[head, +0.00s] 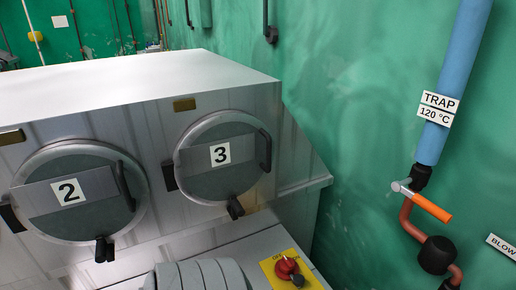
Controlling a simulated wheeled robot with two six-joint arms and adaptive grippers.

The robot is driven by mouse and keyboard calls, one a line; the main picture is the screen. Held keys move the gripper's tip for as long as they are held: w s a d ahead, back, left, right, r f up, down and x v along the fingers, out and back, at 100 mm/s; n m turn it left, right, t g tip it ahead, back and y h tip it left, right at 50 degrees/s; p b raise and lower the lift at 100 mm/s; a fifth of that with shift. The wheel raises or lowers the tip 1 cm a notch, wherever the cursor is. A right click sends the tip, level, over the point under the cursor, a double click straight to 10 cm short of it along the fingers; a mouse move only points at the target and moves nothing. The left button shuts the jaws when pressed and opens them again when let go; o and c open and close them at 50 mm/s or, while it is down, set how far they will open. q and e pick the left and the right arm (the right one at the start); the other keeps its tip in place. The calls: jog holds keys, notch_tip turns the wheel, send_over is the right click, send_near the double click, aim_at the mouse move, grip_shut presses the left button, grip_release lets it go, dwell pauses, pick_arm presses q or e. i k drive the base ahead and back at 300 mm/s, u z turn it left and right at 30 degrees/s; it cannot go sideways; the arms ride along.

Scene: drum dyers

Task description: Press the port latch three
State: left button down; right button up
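The round port door three (221,187) is on the right of the metal machine's front and bears a white "3" label (220,154). It looks closed. A black latch-like knob (235,207) sticks out at its lower rim. A black bar handle (265,150) is on its right side and a dark bracket (169,177) on its left. Neither of my grippers is in view.
Port door two (70,226), with a similar black knob (104,250), is to the left. A red rotary switch (287,267) on a yellow plate and a grey ribbed shape (200,276) are below. A blue pipe (455,80) and an orange-handled valve (430,207) are on the right wall.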

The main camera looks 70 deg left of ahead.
aim_at(238, 215)
jog(key=u, duration=2.4)
jog(key=i, duration=0.5)
jog(key=z, duration=0.6)
jog(key=k, duration=1.1)
jog(key=u, duration=1.45)
jog(key=i, duration=0.5)
jog(key=z, duration=0.05)
